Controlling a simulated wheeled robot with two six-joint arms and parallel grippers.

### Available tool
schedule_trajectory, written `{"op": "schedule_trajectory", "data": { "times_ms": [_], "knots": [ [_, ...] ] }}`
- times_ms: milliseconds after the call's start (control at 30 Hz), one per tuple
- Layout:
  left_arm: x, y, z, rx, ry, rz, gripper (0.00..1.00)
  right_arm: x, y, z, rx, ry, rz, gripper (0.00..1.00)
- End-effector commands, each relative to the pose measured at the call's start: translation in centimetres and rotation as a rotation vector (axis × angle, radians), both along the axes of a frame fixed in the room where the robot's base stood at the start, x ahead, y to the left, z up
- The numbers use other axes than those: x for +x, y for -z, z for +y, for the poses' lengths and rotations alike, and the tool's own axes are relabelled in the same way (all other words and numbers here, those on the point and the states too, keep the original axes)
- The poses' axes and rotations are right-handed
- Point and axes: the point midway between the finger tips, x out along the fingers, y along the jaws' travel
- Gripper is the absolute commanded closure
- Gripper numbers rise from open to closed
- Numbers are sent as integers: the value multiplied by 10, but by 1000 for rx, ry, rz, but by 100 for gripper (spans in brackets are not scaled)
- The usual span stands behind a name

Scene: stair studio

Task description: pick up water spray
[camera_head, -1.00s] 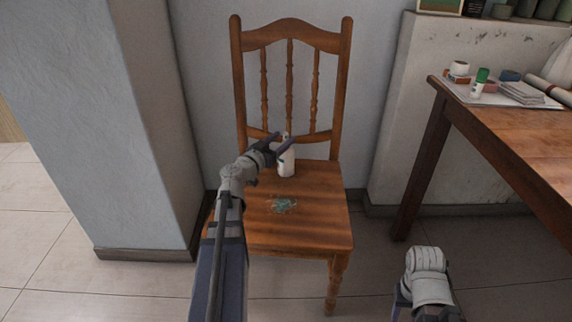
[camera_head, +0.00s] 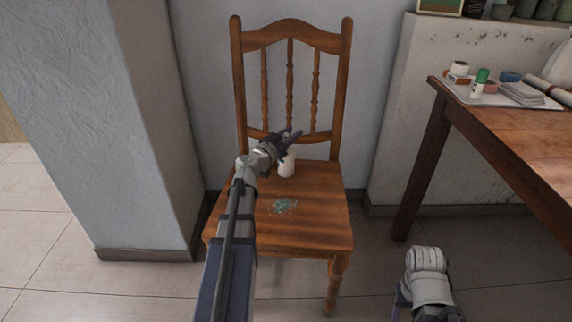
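The water spray is a white bottle (camera_head: 287,166) standing upright on the seat of a wooden chair (camera_head: 315,220), near the backrest. My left gripper (camera_head: 284,137) is at the bottle's upper part, with its fingers apart. The gripper hides the bottle's top, and I cannot tell whether the fingers touch it. My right arm shows at the bottom right, away from the chair; only a sliver of its gripper (camera_head: 399,300) shows, and its fingers cannot be made out.
A bluish-green patch (camera_head: 284,205) lies on the seat in front of the bottle. The chair's backrest (camera_head: 290,38) rises behind it. A wooden table (camera_head: 520,135) with small bottles and papers stands at the right. A wall pillar (camera_head: 110,120) stands at the left.

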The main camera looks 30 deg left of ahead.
Motion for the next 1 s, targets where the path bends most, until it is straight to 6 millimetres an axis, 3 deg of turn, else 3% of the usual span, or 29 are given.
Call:
{"op": "schedule_trajectory", "data": {
  "times_ms": [33,300,1000],
  "knots": [
    [0,0,0,0,0,0,70,0,0,0,0,0,0,50],
    [0,0,0,0,0,0,100,0,0,0,0,0,0,50],
    [0,0,0,0,0,0,100,0,0,0,0,0,0,50]
  ]
}}
